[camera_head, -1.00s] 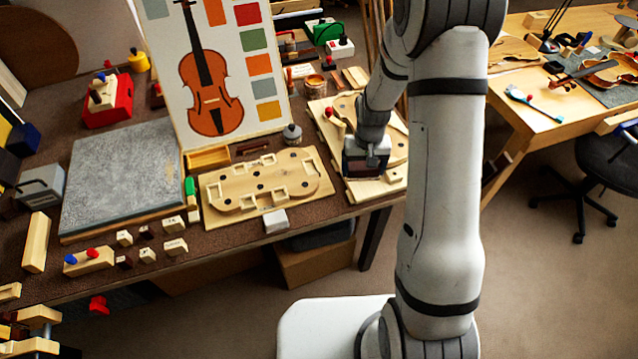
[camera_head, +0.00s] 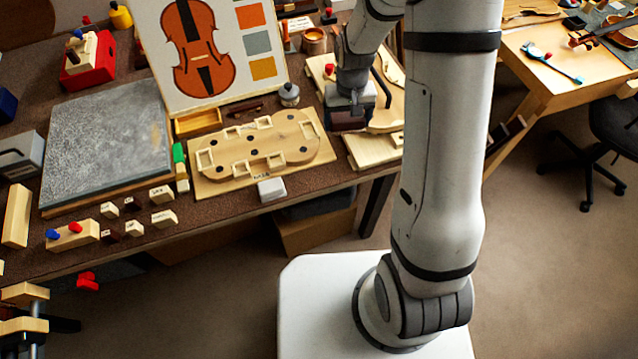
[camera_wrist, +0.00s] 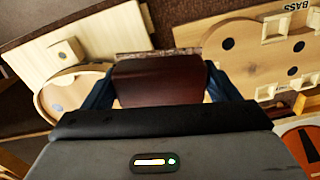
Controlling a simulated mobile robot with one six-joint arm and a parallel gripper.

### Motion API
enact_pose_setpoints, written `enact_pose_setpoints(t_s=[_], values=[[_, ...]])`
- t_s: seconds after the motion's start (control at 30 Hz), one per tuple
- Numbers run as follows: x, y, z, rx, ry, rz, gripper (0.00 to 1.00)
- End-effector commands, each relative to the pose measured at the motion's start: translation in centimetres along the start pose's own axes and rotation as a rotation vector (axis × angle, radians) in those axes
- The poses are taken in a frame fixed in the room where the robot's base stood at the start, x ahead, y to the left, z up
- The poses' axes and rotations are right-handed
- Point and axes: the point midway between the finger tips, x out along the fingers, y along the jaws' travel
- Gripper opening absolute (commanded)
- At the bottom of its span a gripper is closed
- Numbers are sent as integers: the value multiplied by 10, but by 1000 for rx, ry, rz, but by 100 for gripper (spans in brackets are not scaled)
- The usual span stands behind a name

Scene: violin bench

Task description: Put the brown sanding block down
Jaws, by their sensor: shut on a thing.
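My gripper (camera_head: 348,112) is over the pale wooden board at the right end of the bench, with its fingers pointing down. It is shut on the brown sanding block (camera_head: 346,123). In the wrist view the block (camera_wrist: 160,82) is dark reddish brown, with a grainy strip along its far edge. Dark fingers of my gripper (camera_wrist: 160,92) stand on both sides of it. I cannot tell whether the underside of the block touches the board; my gripper hides part of it.
A violin-shaped mould board marked BASS (camera_head: 215,184) lies left of the block. The right board (camera_head: 368,152) carries a pale curved piece. A small pale block (camera_head: 271,189) sits at the bench's front edge. A grey slab (camera_head: 110,145) lies further left.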

Motion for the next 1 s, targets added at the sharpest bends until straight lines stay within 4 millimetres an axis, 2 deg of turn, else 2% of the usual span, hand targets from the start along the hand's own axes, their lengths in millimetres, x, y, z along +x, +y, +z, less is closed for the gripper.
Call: enact_pose_setpoints(t_s=[0.03,0.2,0.4,0.57,0.67,0.83,1.0], values=[[17,-14,6,-28,5,0,48],[22,-49,30,-103,3,1,48],[25,-75,55,-166,0,1,48],[25,-82,65,-188,-4,2,48],[38,-83,67,-190,-8,3,48],[69,-83,67,-190,-9,3,48],[84,-83,66,-189,-6,2,48]])
